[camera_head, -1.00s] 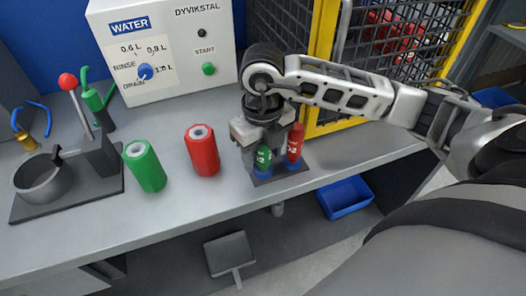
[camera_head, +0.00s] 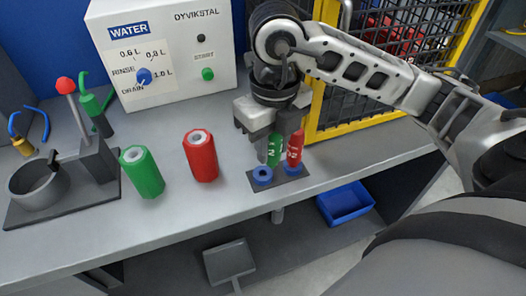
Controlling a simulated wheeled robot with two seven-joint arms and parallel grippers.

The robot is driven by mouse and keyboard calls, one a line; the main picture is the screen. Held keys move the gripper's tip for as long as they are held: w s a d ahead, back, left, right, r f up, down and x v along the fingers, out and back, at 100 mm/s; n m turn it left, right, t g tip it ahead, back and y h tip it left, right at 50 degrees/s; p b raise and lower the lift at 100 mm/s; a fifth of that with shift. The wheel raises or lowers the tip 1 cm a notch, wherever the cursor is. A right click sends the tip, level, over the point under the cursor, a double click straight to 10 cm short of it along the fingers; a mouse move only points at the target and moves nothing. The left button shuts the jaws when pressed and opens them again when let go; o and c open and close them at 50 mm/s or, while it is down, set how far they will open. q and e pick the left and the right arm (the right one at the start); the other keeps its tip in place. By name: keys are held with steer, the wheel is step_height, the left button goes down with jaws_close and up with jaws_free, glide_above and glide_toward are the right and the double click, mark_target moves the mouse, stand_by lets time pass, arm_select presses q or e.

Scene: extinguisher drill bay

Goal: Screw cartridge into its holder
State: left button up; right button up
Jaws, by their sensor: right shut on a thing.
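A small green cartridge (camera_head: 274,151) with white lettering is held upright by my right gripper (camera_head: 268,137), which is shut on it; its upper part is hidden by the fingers. A small red cartridge (camera_head: 295,148) stands upright in the right blue ring of a dark holder plate (camera_head: 276,182), just right of the green one. The left blue ring (camera_head: 262,175) of the plate is empty, with its dark hole showing. The green cartridge is above and slightly behind the plate. My left gripper is not in view.
A large green cylinder (camera_head: 142,172) and a large red cylinder (camera_head: 201,157) stand on the grey bench left of the holder. A clamp stand (camera_head: 95,162) is at the left, a water panel (camera_head: 160,60) behind. A yellow-framed cage (camera_head: 318,85) stands close behind my right arm.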

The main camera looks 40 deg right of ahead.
arm_select(q)
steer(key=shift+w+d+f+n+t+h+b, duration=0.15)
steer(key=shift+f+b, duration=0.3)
steer(key=shift+b, duration=0.7)
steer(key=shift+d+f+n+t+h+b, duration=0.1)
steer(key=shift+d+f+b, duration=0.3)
steer(key=shift+b, duration=0.75)
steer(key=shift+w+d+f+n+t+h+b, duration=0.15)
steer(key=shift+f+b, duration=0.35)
steer(key=shift+b, duration=0.65)
arm_select(e)
steer(key=s+r, duration=0.6)
steer(key=s, duration=0.4)
steer(key=shift+s+a, duration=0.3)
steer(key=shift+a, duration=0.15)
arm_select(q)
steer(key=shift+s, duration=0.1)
